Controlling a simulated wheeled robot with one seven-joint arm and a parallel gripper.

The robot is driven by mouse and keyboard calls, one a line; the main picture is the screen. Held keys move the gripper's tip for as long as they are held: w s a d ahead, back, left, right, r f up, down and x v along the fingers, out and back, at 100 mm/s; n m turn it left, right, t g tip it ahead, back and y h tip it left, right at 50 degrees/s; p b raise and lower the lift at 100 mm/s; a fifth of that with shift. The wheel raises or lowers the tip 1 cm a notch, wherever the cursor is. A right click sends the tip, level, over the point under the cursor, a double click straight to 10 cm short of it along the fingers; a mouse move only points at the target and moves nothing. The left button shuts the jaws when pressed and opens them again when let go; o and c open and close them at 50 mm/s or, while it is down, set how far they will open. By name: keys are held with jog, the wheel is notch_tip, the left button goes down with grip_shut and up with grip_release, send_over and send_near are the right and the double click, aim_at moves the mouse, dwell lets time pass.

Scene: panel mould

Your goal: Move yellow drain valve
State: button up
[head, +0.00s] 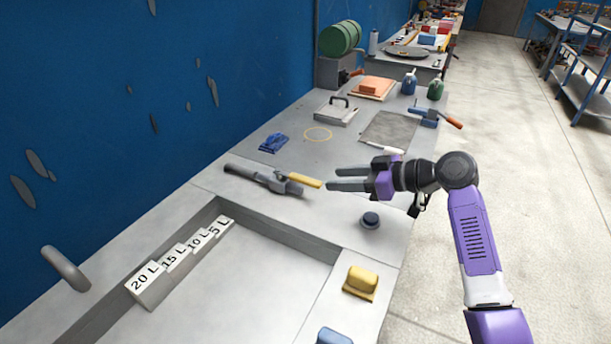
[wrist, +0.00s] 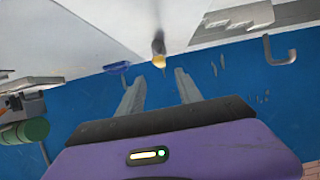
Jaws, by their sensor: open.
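The drain valve is a grey pipe fitting (head: 262,178) with a yellow lever handle (head: 304,179), lying on the grey bench top just behind the sunken basin. The handle points right, toward my gripper (head: 328,179). In the wrist view the rounded yellow handle end (wrist: 158,61) faces me, just beyond the gap between my fingertips (wrist: 160,75). My gripper is open and empty. Its two grey fingers point left at the handle end and appear just short of it. I cannot tell the exact gap.
The sunken basin (head: 215,300) has litre-marked steps at its left. A dark round knob (head: 370,220) and a yellow block (head: 360,281) are on the bench toward me. A blue clip-like object (head: 273,142), yellow ring (head: 318,134) and white-handled tool (head: 386,148) lie farther back. A blue wall (head: 130,90) bounds the left.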

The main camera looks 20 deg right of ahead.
aim_at(309, 179)
jog(key=x, duration=0.7)
jog(key=shift+w+a+f, duration=0.1)
jog(key=shift+w+f, duration=0.05)
jog(key=shift+f, duration=0.05)
grip_shut()
dwell(1.2)
